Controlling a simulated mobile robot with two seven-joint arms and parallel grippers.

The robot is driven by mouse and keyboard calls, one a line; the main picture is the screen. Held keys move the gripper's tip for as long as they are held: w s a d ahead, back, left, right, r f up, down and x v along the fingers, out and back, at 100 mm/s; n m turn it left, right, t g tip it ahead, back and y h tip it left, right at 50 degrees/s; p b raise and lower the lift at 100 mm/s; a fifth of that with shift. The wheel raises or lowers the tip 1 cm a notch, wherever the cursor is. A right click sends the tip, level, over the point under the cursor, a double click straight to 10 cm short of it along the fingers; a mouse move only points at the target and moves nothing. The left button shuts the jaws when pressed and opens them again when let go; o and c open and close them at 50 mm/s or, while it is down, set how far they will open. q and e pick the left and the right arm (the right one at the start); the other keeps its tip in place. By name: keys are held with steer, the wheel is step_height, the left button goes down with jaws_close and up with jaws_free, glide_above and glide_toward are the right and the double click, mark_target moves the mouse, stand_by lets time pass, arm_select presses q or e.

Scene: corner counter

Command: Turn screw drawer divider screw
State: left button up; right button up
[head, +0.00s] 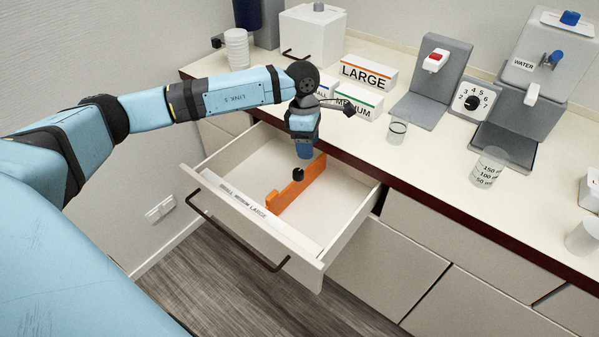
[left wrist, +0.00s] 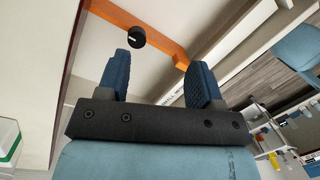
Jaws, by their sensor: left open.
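An orange drawer divider (head: 310,184) stands inside the open white drawer (head: 225,167). A black screw knob (head: 298,174) sits on the divider, about midway along it. My left gripper (head: 304,153) points down over the drawer, just above and behind the knob in the head view. In the left wrist view its two blue fingers (left wrist: 160,80) are apart with nothing between them. The knob (left wrist: 136,36) and the divider (left wrist: 158,39) lie beyond the fingertips there, and the knob is not between the fingers. My right gripper is not in view.
The drawer front carries a size label strip (head: 243,202) and a dark handle (head: 236,240). On the counter behind are LARGE (head: 368,73) and MEDIUM boxes, a small beaker (head: 397,131), a grey dispenser (head: 436,80) and a water dispenser (head: 530,75). The drawer's interior around the divider is clear.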

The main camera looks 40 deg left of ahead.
mark_target(297, 171)
arm_select(q)
steer(key=w+a+y, duration=0.1)
steer(key=a+y, duration=0.1)
steer(key=a, duration=0.2)
steer(key=shift+h, duration=0.3)
steer(key=f, duration=1.2)
steer(key=shift+s+d+f, duration=0.15)
steer(key=shift+s+f, duration=0.05)
steer(key=c, duration=0.9)
